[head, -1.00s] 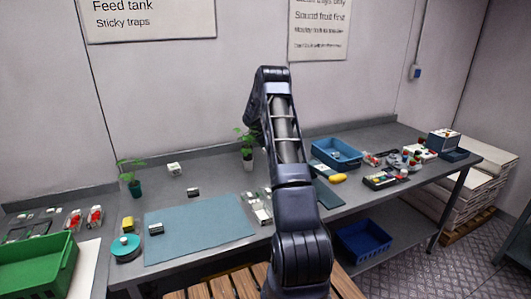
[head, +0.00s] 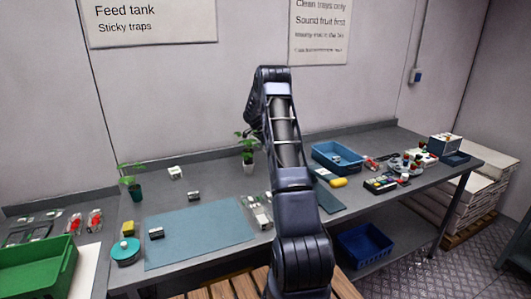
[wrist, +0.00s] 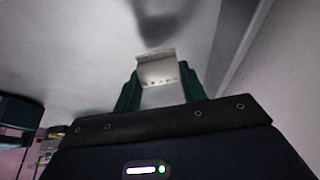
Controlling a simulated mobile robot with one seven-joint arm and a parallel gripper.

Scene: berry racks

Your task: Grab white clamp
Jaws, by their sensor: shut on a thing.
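My gripper (wrist: 160,88) shows in the wrist view with two dark green fingers. They are shut on a pale, whitish piece with a row of small dark spots along its lower edge, which looks like the white clamp (wrist: 157,71). A blurred grey surface lies beyond it. In the head view my arm rises in the middle and bends away, and the gripper and held piece are hidden behind it. A small white block (head: 175,173) stands on the table near the wall. Two small dark-and-light pieces, one by the mat (head: 193,195) and one on it (head: 156,233), lie nearby.
The grey table carries a blue-grey mat (head: 205,232), a green crate (head: 35,272), potted plants (head: 135,188), a blue bin (head: 336,158) and several small items at the right. Another blue bin (head: 362,244) sits on the lower shelf. The table's back left is mostly clear.

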